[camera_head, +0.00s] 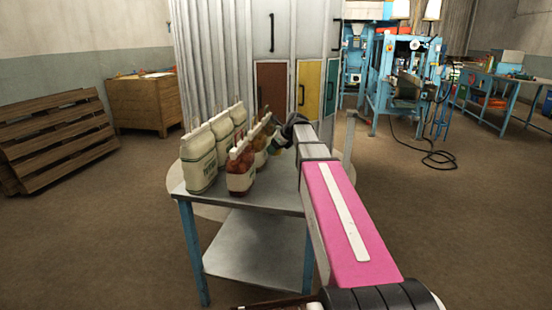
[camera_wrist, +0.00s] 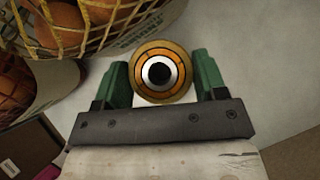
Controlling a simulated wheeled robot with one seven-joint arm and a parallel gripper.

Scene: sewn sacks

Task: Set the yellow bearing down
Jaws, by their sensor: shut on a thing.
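The yellow bearing (camera_wrist: 144,84) shows end-on in the wrist view as a round piece with orange-yellow rings, a white ring and a dark centre. My gripper (camera_wrist: 161,70) has its two green fingers on either side of it and is shut on it. In the head view my gripper (camera_head: 279,143) is small, over the back right of the grey-topped table (camera_head: 260,201), beside the sacks. The bearing cannot be made out there. Whether it touches the tabletop, I cannot tell.
Net sacks with brown round contents (camera_head: 241,171) and cream sacks (camera_head: 199,162) stand on the table's left and middle. A net sack (camera_wrist: 90,28) is close to the bearing's upper left in the wrist view. Bare pale surface (camera_wrist: 245,45) lies to the bearing's right.

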